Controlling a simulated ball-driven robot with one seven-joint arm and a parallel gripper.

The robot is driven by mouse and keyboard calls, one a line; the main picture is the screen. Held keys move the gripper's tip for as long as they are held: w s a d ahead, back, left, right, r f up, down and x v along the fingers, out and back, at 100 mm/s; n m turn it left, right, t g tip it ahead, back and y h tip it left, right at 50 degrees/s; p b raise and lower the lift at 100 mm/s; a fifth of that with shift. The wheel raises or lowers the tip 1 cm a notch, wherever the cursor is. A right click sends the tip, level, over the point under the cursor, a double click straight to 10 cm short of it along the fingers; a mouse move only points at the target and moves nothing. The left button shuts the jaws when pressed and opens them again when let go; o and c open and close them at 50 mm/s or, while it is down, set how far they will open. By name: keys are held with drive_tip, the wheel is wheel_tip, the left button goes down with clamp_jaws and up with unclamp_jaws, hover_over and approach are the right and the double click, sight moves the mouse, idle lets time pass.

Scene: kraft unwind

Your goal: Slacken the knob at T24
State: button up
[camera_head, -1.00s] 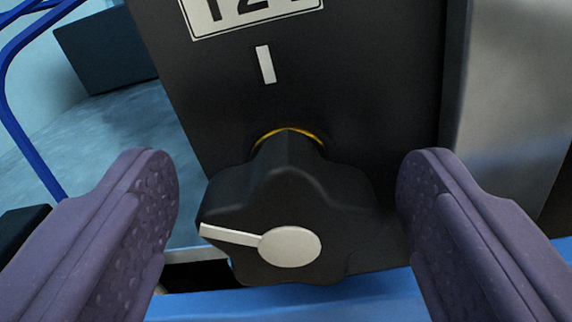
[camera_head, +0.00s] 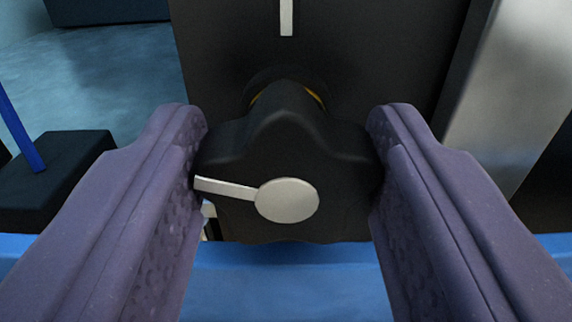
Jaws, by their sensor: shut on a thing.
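The black lobed knob (camera_head: 285,150) sits in front of a dark panel (camera_head: 385,60). Its face has a light round cap (camera_head: 287,200) and a pale pointer line directed left and slightly up. A yellow ring (camera_head: 317,97) shows in part behind the knob. A white vertical mark (camera_head: 286,16) is on the panel above it. My gripper (camera_head: 286,165) has its two purple ridged fingers on the left and right sides of the knob, shut on it. The label plate is out of view now.
A blue beam (camera_head: 285,285) runs below the knob. A grey metal surface (camera_head: 515,90) stands to the right of the panel. A dark block (camera_head: 55,180) with a blue rod (camera_head: 18,125) is at the left, with bluish floor behind it.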

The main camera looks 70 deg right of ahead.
drive_tip(key=n, duration=0.6)
drive_tip(key=shift+w+a+r, duration=0.1)
drive_tip(key=shift+a+r, duration=0.05)
drive_tip(key=shift+n, duration=0.4)
drive_tip(key=o, duration=1)
drive_tip(key=shift+o, duration=0.2)
drive_tip(key=shift+w, duration=0.15)
drive_tip(key=b+v, duration=0.3)
drive_tip(key=v, duration=0.4)
drive_tip(key=shift+a, duration=0.2)
drive_tip(key=shift+f, duration=0.2)
